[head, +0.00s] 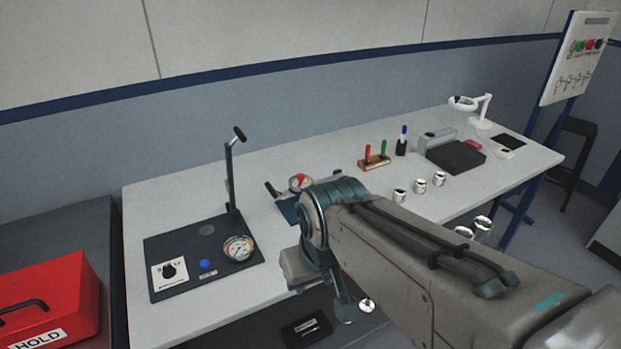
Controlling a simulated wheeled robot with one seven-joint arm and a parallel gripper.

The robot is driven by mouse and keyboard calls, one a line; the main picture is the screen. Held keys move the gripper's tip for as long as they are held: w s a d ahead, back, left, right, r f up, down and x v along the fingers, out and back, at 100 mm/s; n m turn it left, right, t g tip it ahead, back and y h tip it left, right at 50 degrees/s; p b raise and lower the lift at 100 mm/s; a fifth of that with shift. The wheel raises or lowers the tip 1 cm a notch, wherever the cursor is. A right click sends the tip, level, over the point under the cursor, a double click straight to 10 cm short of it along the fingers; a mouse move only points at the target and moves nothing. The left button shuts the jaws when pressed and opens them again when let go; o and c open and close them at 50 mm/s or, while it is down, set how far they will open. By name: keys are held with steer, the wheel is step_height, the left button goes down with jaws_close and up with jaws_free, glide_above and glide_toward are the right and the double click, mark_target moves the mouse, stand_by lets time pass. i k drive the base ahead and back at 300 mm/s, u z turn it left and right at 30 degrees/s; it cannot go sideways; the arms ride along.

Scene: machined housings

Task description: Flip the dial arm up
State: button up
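A small dial with a red and white face (300,182) shows on a blue fixture (288,208) on the bench, partly hidden behind my arm. A short dark piece sticks out at its left; how the dial's arm lies is unclear. A black test panel (185,282) stands to the left, with an upright dark lever (230,180), a round gauge (238,248), a blue button and a selector knob. My arm crosses from the lower right, its bent wrist just in front of the blue fixture. What seems to be my gripper (345,303) points down by the bench's front edge; its fingers are unclear.
A red HOLD box (48,305) stands on a dark surface at the left. Metal housings (420,186), a wooden holder with red and green tools (374,163), a dark box (456,156) and a white lamp (478,113) stand farther right. The back left of the bench is clear.

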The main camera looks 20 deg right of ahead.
mark_target(293, 191)
steer(key=z, duration=0.25)
steer(key=i, duration=0.4)
steer(key=z, duration=1.7)
steer(key=k, duration=1.05)
steer(key=u, duration=1.8)
steer(key=i, duration=0.5)
steer(key=u, duration=0.1)
